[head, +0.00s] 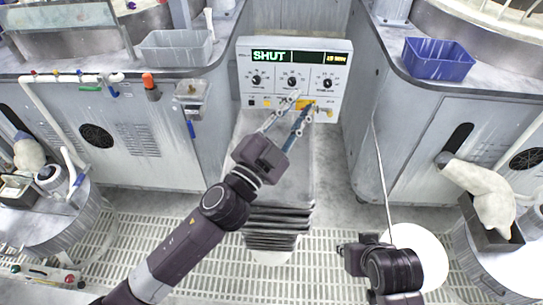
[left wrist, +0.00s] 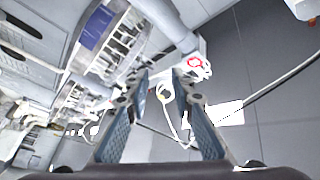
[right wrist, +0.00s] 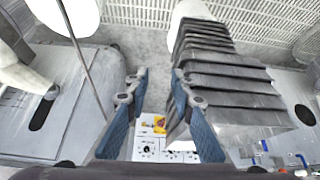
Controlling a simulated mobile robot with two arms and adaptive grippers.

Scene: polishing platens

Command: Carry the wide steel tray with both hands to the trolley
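I cannot pick out a wide steel tray or a trolley with certainty in any view. My left gripper (head: 301,103) is raised in front of the control panel (head: 293,75) in the head view. Its two fingers are apart and empty, as they also are in the left wrist view (left wrist: 160,80). My right gripper (head: 350,257) is low at the right of centre in the head view, where its fingers cannot be made out. In the right wrist view (right wrist: 158,78) its fingers are apart with nothing between them. Neither gripper touches a tray.
A grey bin (head: 176,48) stands on the left bench and a blue bin (head: 437,59) on the right bench. The panel reads SHUT. Cabinets flank the central gap. Round-topped stands with items are at the lower left and right. Grated floor shows between.

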